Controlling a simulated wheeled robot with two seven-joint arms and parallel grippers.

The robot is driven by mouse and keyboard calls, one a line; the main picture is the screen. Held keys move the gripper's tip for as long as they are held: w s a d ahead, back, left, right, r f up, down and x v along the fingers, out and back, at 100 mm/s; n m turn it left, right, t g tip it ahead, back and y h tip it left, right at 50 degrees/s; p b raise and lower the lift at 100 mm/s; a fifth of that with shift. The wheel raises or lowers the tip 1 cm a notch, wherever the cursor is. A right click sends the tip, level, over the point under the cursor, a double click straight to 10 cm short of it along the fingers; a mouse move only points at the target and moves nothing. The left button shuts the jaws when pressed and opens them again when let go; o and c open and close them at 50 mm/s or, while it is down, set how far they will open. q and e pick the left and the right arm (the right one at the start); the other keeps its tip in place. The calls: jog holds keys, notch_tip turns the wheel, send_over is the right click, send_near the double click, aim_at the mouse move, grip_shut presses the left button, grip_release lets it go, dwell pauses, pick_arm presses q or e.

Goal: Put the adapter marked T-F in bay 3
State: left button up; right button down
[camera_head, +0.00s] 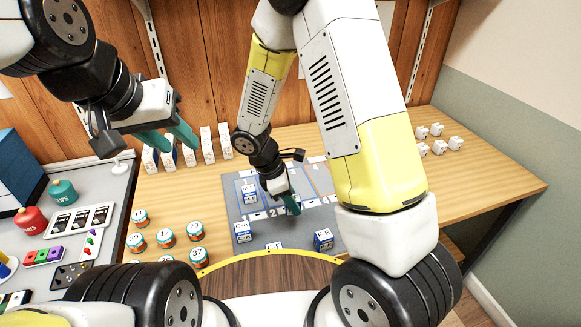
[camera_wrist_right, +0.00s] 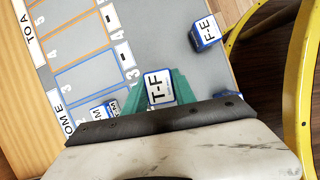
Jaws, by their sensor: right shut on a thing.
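The white adapter marked T-F (camera_wrist_right: 160,88) is between the teal fingers of my right gripper (camera_wrist_right: 158,98), its label facing the camera. In the head view the right gripper (camera_head: 291,204) is low over the grey mat (camera_head: 262,226) and hides the adapter; its height above the mat is unclear. Numbered, outlined bays run along the mat; in the right wrist view an empty blue-outlined bay (camera_wrist_right: 92,72) lies left of the T-F adapter. My left gripper (camera_head: 170,140) is open and empty, above the left part of the table.
An F-E adapter (camera_wrist_right: 207,33) stands on the mat, apart from the gripper. Another adapter (camera_wrist_right: 104,112) is in a bay close to the fingers. More adapters stand at the mat's left (camera_head: 242,232). Small jars (camera_head: 165,238) are left of the mat; white blocks (camera_head: 438,147) stand far right.

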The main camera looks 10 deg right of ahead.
jog(key=shift+s+a+n+t, duration=0.3)
jog(key=shift+s+n, duration=0.05)
jog(key=shift+n, duration=0.25)
jog(key=shift+w+f+n, duration=0.1)
jog(key=shift+w+n, duration=0.05)
jog(key=shift+n, duration=0.15)
jog(key=w+d, duration=0.1)
jog(key=w, duration=0.3)
jog(key=w+d+f, duration=0.1)
jog(key=w+d, duration=0.1)
jog(key=w, duration=0.3)
jog(key=w+d, duration=0.2)
jog(key=w, duration=0.3)
jog(key=shift+w+d+f, duration=0.15)
jog(key=shift+w+f, duration=0.05)
jog(key=shift+f, duration=1.8)
jog(key=shift+f, duration=0.1)
jog(key=c, duration=1)
grip_release()
